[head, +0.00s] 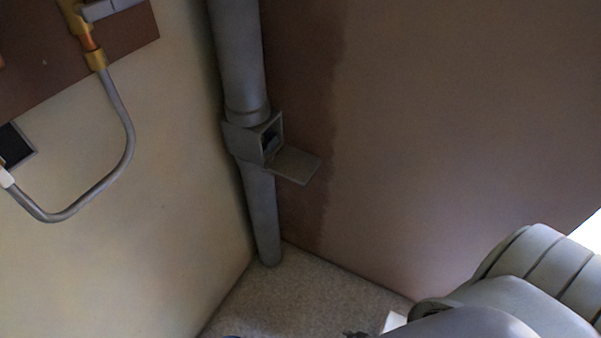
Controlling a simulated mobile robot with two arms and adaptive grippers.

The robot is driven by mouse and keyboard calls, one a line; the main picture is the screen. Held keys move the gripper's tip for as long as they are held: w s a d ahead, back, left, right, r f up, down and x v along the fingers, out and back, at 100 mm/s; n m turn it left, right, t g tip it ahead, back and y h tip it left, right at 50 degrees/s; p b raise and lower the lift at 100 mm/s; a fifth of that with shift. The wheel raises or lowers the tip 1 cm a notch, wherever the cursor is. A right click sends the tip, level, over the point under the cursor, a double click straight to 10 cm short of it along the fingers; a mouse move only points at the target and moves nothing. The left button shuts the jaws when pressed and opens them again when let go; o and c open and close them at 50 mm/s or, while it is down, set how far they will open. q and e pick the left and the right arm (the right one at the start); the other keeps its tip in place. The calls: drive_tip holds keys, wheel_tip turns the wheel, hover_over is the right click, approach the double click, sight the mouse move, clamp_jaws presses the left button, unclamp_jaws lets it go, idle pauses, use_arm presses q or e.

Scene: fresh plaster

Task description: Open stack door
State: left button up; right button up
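A grey vertical stack pipe (237,55) runs down the corner between two walls to the floor. Partway up it is a square access box (243,141) with its opening facing right. The stack door (293,165), a flat grey flap, stands open and juts out to the right from the lower edge of the opening. The inside of the box is dark, with a bluish patch; I cannot tell what it is. Neither gripper can be made out. A grey link of my arm fills the lower right and is well apart from the door.
A bent grey pipe (128,135) with a brass fitting (96,58) is on the cream left wall. A small dark panel (14,146) is at the far left. The right wall (450,120) is bare plaster.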

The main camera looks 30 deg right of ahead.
drive_tip(key=w+d+r+n+t+b, duration=0.2)
drive_tip(key=w+d+r+t, duration=0.1)
drive_tip(key=w, duration=0.5)
drive_tip(key=w+d+r+n+t+b, duration=0.1)
drive_tip(key=w+d+r+t+b, duration=0.15)
drive_tip(key=w, duration=0.45)
drive_tip(key=n+t+y+b, duration=0.3)
drive_tip(key=n+t+b, duration=0.3)
drive_tip(key=n+t, duration=0.45)
approach(298, 166)
drive_tip(key=s+d+f+g, duration=0.1)
drive_tip(key=s+d+f, duration=0.2)
drive_tip(key=f, duration=0.1)
use_arm(q)
drive_tip(key=w+d+t, duration=0.1)
drive_tip(key=w+d, duration=0.1)
drive_tip(key=w, duration=1)
drive_tip(key=shift+w+r, duration=0.4)
use_arm(e)
drive_tip(key=shift+n, duration=0.25)
drive_tip(key=x, duration=1)
drive_tip(key=shift+w+a+r, duration=0.1)
drive_tip(key=shift+a, duration=0.15)
drive_tip(key=shift+c, duration=0.4)
clamp_jaws()
